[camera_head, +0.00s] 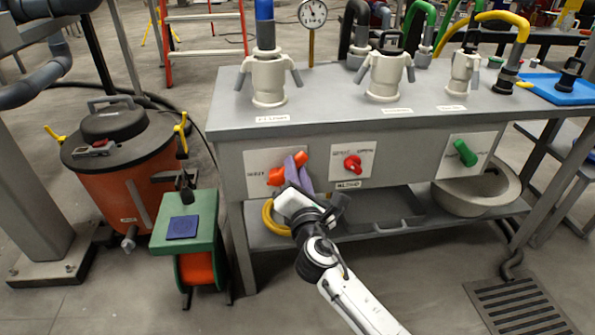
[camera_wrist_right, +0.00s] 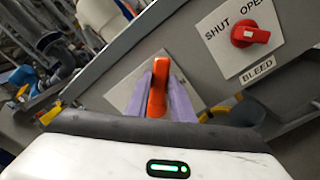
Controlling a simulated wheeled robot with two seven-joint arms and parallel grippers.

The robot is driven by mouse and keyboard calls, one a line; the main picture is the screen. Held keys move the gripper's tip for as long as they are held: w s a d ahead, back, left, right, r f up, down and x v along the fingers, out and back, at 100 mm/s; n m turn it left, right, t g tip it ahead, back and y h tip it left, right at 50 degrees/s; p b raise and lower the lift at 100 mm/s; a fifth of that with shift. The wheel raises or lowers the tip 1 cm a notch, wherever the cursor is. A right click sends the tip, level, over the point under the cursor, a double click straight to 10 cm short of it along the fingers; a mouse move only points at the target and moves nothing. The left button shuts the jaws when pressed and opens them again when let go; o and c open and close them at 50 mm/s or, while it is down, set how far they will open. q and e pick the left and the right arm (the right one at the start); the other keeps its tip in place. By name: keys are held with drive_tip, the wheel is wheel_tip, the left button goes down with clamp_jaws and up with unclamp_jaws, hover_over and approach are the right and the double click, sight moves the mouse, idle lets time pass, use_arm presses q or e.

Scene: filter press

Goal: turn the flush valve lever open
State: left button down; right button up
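An orange lever (camera_head: 275,176) sits on a white plate at the left end of the bench front. It slants from lower left to upper right. The plate's lettering is too small to read, so I cannot confirm it is the flush valve. My right gripper (camera_head: 297,170) has its purple fingers on this lever. In the right wrist view the orange lever (camera_wrist_right: 157,85) stands between the two fingers, which close against both its sides. The lever's base is partly hidden by the fingers. My left gripper is out of view.
A red knob (camera_head: 352,164) on the middle plate and a green lever (camera_head: 465,153) on the right plate share the bench front (camera_head: 400,140). The wrist view shows BLEED under the red knob (camera_wrist_right: 250,33). A green-topped box (camera_head: 187,221) and orange drum (camera_head: 120,160) stand left.

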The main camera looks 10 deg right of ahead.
drive_tip(key=o, duration=0.4)
drive_tip(key=shift+c, duration=0.2)
drive_tip(key=shift+s, duration=0.1)
